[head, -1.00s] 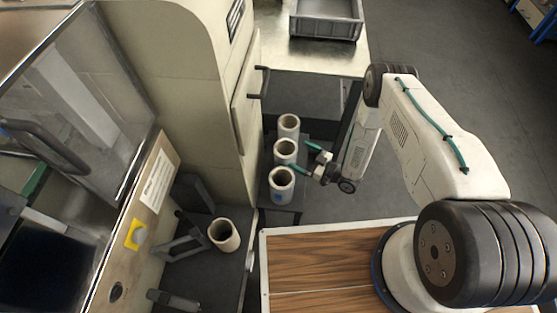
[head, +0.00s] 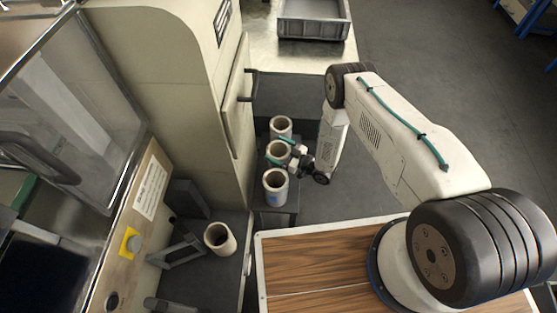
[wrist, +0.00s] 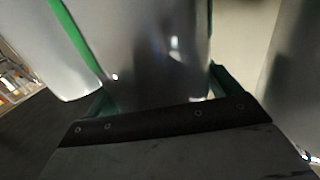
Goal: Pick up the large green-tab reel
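A bright green stripe (wrist: 75,35) runs down a pale surface at upper left. Whether that belongs to the same reel is unclear. Finger contact cannot be made out.
Another white reel (head: 220,238) sits on the machine's dark shelf at lower left. The cream machine body (head: 180,80) rises close left of the row. A grey crate (head: 313,27) stands on a metal table behind. Open floor lies to the right.

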